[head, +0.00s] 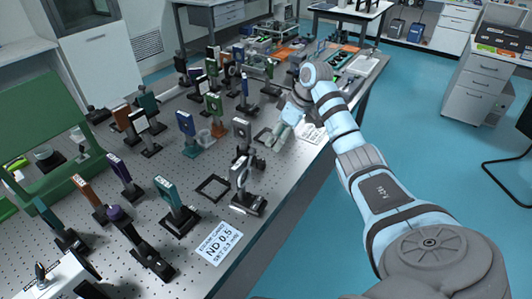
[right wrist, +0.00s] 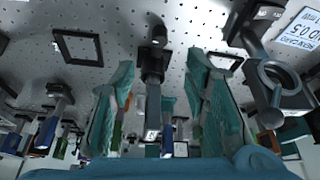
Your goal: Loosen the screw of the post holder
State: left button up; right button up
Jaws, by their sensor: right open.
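My right gripper (head: 272,137) reaches over the optical table from the right, beside a dark post holder (head: 241,152) that carries a grey mount (head: 241,128). In the right wrist view the two teal fingers of this gripper (right wrist: 160,100) stand wide apart. A dark post holder (right wrist: 153,66) shows in the gap between them, nearer the left finger. Nothing is visibly gripped. I cannot make out the screw clearly, nor tell whether a finger touches the holder. My left gripper is not in view.
A ring mount (head: 241,175) stands in front of the gripper, and also shows at right in the wrist view (right wrist: 275,85). A flat black square frame (head: 213,187) and a printed card (head: 219,244) lie on the perforated table (head: 262,226). Several post-mounted optics crowd its left side.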

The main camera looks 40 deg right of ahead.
aim_at(263, 162)
jog(key=b+x, duration=0.2)
jog(key=x, duration=1.1)
jog(key=shift+w+a+f+b, duration=0.1)
jog(key=shift+w+f+b, duration=0.05)
jog(key=shift+f+b, duration=0.2)
jog(key=shift+r, duration=0.1)
grip_shut()
jog(key=m+p, duration=0.1)
jog(key=p, duration=0.2)
jog(key=shift+a+r, duration=0.1)
jog(key=shift+r, duration=0.2)
jog(key=shift+f, duration=0.35)
grip_release()
